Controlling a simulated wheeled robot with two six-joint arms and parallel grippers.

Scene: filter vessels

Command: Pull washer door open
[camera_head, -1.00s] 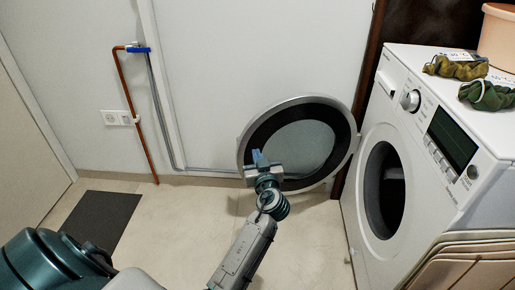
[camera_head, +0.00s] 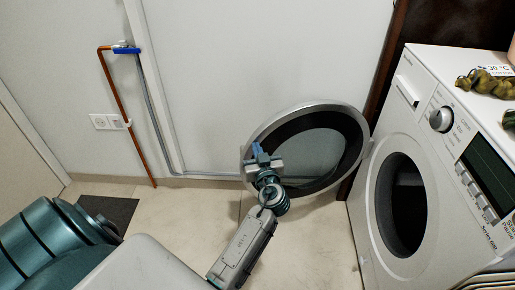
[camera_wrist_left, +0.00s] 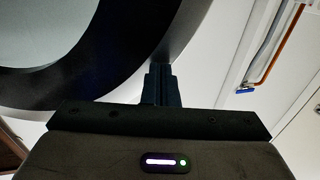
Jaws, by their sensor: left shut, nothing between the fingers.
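The white washer (camera_head: 385,135) stands at the right. Its round door (camera_head: 345,120), a grey ring with dark glass, is swung wide open to the left of the drum opening (camera_head: 402,205). My left gripper (camera_head: 258,155) is at the door's left rim, on the side away from the hinge. In the left wrist view the shut fingers (camera_wrist_left: 161,84) are close to the door ring (camera_wrist_left: 185,25), with nothing between them. I cannot tell whether they touch it. My right gripper is not in view.
A copper pipe with a blue valve (camera_head: 126,50) and a wall socket (camera_head: 108,122) are on the left wall. A dark mat (camera_head: 112,210) lies on the floor. Green and brown cloth items (camera_head: 485,82) lie on the washer. The floor beside the door is clear.

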